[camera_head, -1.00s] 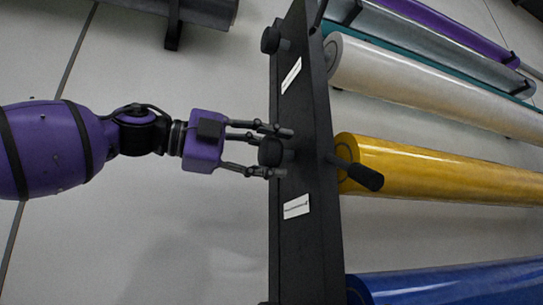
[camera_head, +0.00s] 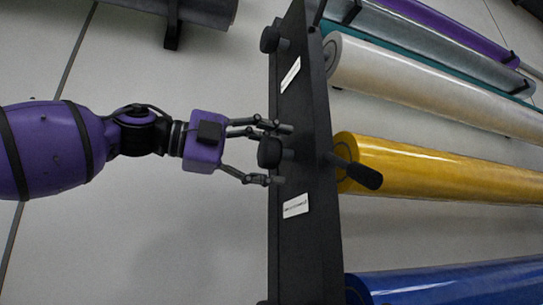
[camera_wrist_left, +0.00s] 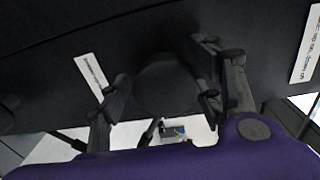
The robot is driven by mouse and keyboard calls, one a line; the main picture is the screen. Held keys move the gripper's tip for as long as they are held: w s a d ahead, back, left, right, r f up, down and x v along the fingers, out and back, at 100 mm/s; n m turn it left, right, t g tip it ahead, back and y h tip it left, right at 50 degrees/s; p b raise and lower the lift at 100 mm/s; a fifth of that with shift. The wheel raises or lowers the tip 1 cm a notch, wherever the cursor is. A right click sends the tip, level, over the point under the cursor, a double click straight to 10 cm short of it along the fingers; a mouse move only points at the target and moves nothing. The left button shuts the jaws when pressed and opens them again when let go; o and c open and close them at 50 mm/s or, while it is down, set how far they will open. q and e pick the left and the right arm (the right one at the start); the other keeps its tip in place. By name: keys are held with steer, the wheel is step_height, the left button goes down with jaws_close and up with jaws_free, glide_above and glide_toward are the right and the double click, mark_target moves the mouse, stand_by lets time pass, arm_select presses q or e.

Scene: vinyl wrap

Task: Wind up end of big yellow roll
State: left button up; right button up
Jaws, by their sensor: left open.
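The big yellow roll (camera_head: 440,170) lies horizontally to the right of the black upright frame (camera_head: 303,240). A black crank handle (camera_head: 360,174) sticks out in front of the roll's near end. A round black knob (camera_head: 270,152) stands on the frame's left side, level with the roll. My left gripper (camera_head: 277,155) is open, with its fingers on either side of this knob and apart from it. In the left wrist view the dark knob (camera_wrist_left: 163,88) shows between the spread fingers. My right gripper is not in view.
Another black knob (camera_head: 271,39) sits higher on the frame. A white roll (camera_head: 430,88) lies above the yellow one and a blue roll (camera_head: 450,283) below. White labels (camera_head: 296,206) are on the frame. The floor left of the frame is clear around my arm.

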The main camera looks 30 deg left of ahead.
arm_select(q)
steer(key=shift+s, duration=0.1)
steer(key=shift+s+a+r, duration=0.15)
steer(key=shift+s+a, duration=0.2)
steer(key=shift+a, duration=0.1)
steer(key=v, duration=1)
steer(key=shift+s+a, duration=0.25)
steer(key=shift+a, duration=0.05)
